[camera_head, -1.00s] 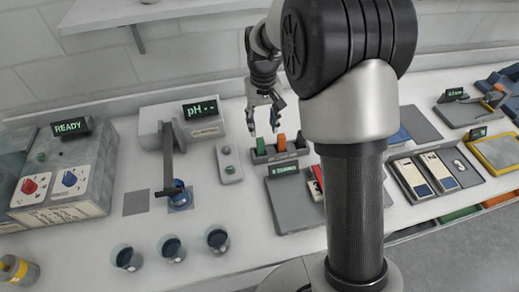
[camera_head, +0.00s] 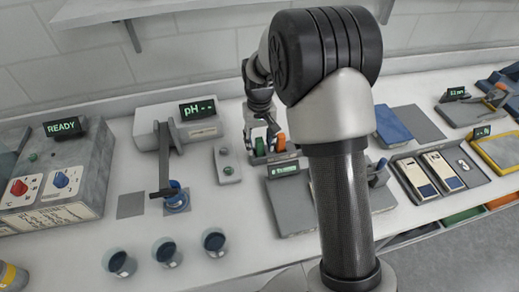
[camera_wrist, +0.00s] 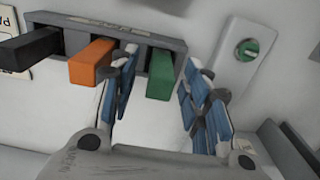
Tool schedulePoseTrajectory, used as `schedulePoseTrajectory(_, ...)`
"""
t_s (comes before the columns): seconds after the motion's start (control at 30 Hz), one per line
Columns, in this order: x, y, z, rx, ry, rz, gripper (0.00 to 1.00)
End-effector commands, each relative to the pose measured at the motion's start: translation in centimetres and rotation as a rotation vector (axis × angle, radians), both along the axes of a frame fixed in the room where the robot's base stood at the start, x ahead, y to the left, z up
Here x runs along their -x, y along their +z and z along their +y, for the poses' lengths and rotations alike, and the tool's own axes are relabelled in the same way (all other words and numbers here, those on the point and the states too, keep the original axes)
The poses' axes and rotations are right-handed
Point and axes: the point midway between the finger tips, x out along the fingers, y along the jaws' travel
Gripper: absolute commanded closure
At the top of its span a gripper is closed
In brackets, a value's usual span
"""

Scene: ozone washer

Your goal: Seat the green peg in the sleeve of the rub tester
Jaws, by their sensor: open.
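The green peg (camera_wrist: 160,74) stands in the right slot of a grey rack (camera_wrist: 120,28) in the wrist view. My gripper (camera_wrist: 166,68) is open, with one blue-padded finger on each side of the green peg; I cannot tell whether they touch it. In the head view my gripper (camera_head: 263,134) is down at the rack, and the green peg (camera_head: 259,147) shows at its left. A grey device with a green display (camera_head: 284,169), seemingly the rub tester, stands in front of the rack. My arm hides part of it, and I cannot make out its sleeve.
An orange peg (camera_wrist: 91,62) and a black peg (camera_wrist: 30,47) stand in the same rack. The pH meter (camera_head: 165,127) and several cups (camera_head: 166,251) are further left. The bench between is clear.

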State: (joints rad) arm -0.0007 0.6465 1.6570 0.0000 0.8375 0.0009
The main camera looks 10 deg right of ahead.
Motion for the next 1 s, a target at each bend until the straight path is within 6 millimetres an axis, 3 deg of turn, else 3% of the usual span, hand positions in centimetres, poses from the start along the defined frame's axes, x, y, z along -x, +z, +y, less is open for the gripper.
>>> schedulePoseTrajectory(0.67, 0.01, 0.04, 0.0, 0.0, 0.0, 0.0, 1.0)
schedulePoseTrajectory(1.0, -0.02, 0.21, 0.0, 0.0, 0.0, 0.0, 1.0)
